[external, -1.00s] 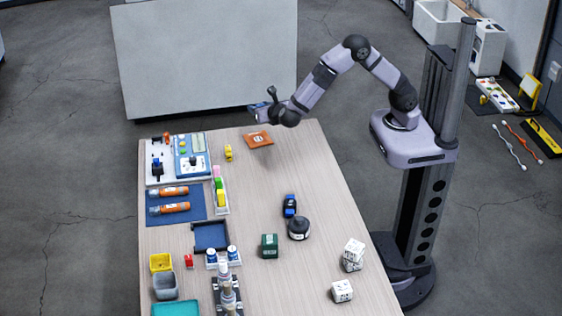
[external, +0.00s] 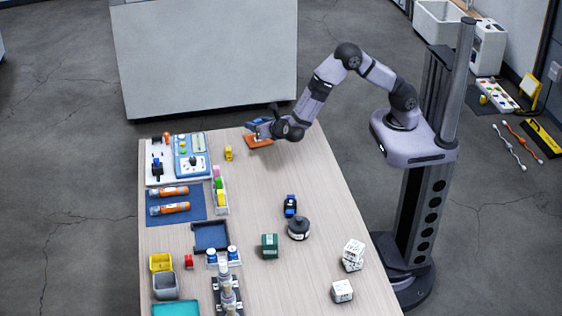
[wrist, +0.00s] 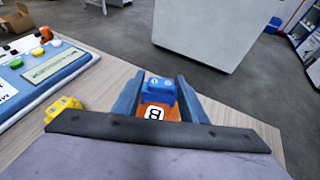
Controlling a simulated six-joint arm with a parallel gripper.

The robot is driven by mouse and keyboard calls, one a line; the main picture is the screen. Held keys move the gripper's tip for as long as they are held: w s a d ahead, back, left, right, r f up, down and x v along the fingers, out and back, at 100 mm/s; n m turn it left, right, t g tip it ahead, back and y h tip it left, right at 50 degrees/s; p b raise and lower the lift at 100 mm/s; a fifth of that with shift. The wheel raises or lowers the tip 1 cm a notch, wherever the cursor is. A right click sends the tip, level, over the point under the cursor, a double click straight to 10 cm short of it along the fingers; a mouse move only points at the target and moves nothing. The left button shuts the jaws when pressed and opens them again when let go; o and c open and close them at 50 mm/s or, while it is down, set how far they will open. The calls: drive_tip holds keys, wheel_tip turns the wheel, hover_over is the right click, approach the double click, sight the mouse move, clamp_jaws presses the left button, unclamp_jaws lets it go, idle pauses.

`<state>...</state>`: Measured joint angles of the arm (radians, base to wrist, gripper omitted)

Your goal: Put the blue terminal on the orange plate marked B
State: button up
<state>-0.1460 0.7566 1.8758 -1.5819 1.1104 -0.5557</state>
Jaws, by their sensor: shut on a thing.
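The blue terminal (wrist: 158,91) sits between the two fingers of my gripper (wrist: 160,98), which is shut on it. The orange plate (external: 261,144) lies flat at the far end of the table. I cannot tell whether the terminal touches the plate.
A yellow block (external: 228,153) stands left of the plate, near a white and blue instrument panel (external: 192,157). A blue and black item (external: 290,206), a dark round pot (external: 299,228) and a green block (external: 269,246) stand nearer. The table right of the plate is clear.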

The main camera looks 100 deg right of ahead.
drive_tip(key=shift+f, duration=1.85)
drive_tip(key=shift+f, duration=0.15)
drive_tip(key=o, duration=1)
